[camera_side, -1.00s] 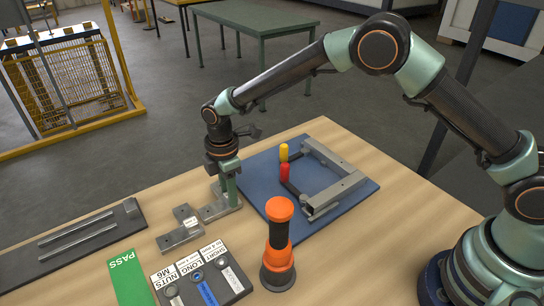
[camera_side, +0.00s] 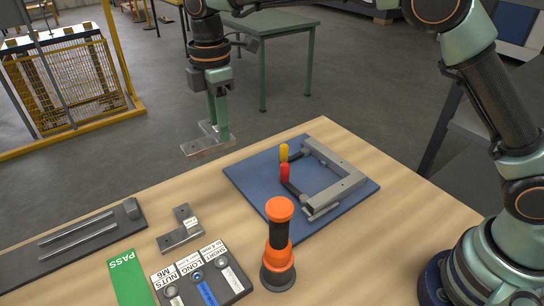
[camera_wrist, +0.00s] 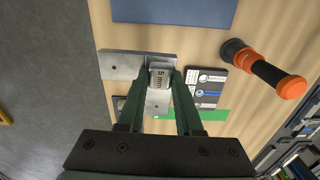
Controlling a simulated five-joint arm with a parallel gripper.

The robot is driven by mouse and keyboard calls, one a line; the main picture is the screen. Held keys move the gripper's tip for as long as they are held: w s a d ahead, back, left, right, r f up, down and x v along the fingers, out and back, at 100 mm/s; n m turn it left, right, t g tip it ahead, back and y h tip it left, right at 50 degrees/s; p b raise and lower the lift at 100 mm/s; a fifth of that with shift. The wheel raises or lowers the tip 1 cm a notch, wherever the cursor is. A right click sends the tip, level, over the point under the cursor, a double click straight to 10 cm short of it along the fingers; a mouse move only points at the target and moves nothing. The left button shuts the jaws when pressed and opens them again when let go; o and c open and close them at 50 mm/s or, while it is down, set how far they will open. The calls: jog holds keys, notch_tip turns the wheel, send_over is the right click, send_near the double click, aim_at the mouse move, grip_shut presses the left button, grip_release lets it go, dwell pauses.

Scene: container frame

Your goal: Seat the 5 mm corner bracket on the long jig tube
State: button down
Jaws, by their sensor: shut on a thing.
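My gripper (camera_side: 218,132) is shut on a grey L-shaped corner bracket (camera_side: 205,148) and holds it in the air above the table's back edge. In the wrist view the bracket (camera_wrist: 123,66) carries a "5 mm" tag between my fingers (camera_wrist: 158,78). The jig is a blue board (camera_side: 250,183) bearing a grey tube frame. Its longer tube (camera_side: 335,162) runs along the right side, and a shorter one (camera_side: 336,194) joins it at the front. The held bracket is apart from the jig, to its left.
A second bracket (camera_side: 178,237) lies on the table. An orange and black upright tool (camera_side: 278,250) stands in front of the jig. Red (camera_side: 284,173) and yellow (camera_side: 284,152) handles rise from the board. A labelled bin block (camera_side: 203,279) and green PASS mat (camera_side: 127,277) lie in front.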

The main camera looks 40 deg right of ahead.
jog(key=shift+d+r, duration=0.15)
jog(key=shift+r, duration=0.25)
jog(key=d+f, duration=0.2)
jog(key=d, duration=0.7)
send_over(358, 175)
jog(key=shift+f, duration=6.4)
jog(key=shift+f, duration=0.85)
grip_release()
jog(key=shift+r, duration=0.1)
